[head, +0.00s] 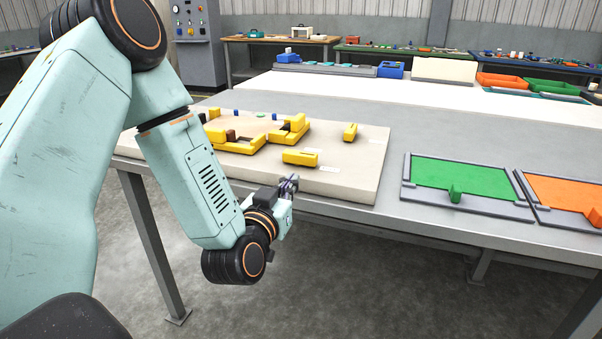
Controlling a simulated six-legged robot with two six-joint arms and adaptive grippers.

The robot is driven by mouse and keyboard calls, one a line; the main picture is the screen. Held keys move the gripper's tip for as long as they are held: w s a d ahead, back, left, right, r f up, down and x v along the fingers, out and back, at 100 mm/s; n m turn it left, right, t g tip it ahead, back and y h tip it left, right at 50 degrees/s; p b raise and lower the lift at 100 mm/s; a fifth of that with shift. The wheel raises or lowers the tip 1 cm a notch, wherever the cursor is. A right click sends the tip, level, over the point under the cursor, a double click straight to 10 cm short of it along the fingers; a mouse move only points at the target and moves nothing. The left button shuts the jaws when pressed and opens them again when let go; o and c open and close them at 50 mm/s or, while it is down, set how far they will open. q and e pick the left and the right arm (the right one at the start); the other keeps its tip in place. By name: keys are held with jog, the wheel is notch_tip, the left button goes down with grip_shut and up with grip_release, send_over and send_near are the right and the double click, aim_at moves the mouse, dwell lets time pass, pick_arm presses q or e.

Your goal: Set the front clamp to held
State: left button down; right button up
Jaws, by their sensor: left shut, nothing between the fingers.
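Several yellow clamp-like blocks sit on a thick beige board (350,185) on the grey table. The nearest separate yellow block (300,158) lies near the board's front edge; I cannot tell for sure that it is the front clamp, or its setting. Another yellow block (350,132) stands farther back to the right. Larger yellow pieces with dark parts (236,143) are at the left, partly hidden by my arm. My left gripper (291,182) is shut and empty at the board's front edge, just nearer than the nearest yellow block. My right gripper is not in view.
A green panel (462,178) and an orange panel (568,193) in grey frames lie on the table to the right. Bare table lies between board and green panel.

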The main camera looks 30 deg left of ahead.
aim_at(307, 162)
pick_arm(q)
jog(key=b+x, duration=0.1)
jog(key=x, duration=0.4)
jog(key=shift+w+a, duration=0.15)
jog(key=shift+w, duration=0.15)
jog(key=shift+w+a, duration=0.1)
jog(key=shift+w, duration=0.6)
jog(key=shift+s, duration=0.1)
jog(key=shift+d+b, duration=0.2)
jog(key=shift+b, duration=0.1)
